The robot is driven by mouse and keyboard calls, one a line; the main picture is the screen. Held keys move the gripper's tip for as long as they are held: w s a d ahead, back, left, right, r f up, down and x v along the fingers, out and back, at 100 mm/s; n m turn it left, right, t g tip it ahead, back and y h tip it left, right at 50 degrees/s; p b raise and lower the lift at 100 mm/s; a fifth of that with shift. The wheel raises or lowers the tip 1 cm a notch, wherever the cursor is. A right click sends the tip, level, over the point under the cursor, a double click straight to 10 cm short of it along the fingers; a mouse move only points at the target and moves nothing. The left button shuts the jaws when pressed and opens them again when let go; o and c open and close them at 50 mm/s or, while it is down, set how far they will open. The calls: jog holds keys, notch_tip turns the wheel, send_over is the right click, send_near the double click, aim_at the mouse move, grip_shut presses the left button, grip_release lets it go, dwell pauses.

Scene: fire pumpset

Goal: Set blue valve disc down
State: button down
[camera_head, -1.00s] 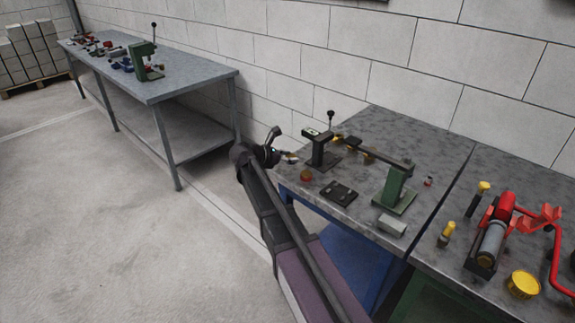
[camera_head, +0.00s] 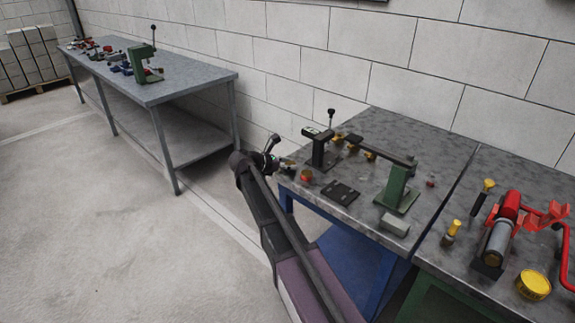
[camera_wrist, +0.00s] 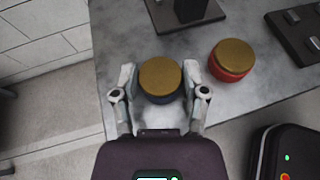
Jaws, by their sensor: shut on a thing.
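The valve disc (camera_wrist: 160,77) has a brass-coloured round top and a dark, bluish side in the wrist view. My gripper (camera_wrist: 160,84) has a finger on each side of it and is shut on it. The disc is at the edge of the grey bench top, seen from above; I cannot tell whether it touches the surface. In the head view my gripper (camera_head: 285,164) is at the left corner of the near bench (camera_head: 300,192), and the disc is too small to make out there.
A red disc with a brass top (camera_wrist: 232,59) stands just right of the held disc. A dark fixture (camera_head: 320,148), a black plate (camera_head: 340,192) and a green stand (camera_head: 398,188) are on the same bench. A second bench (camera_head: 190,80) stands at the far left.

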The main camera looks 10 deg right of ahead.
jog(key=shift+c, duration=0.6)
grip_release()
jog(key=shift+f, duration=0.1)
jog(key=shift+a+r, duration=0.1)
jog(key=shift+r, duration=0.15)
jog(key=shift+s+a+r+p, duration=0.15)
jog(key=shift+a+r+p, duration=0.05)
jog(key=shift+a+p, duration=0.2)
jog(key=p+v, duration=0.4)
jog(key=v, duration=0.6)
jog(key=shift+s+a, duration=0.25)
jog(key=shift+a, duration=0.1)
jog(key=shift+r, duration=0.15)
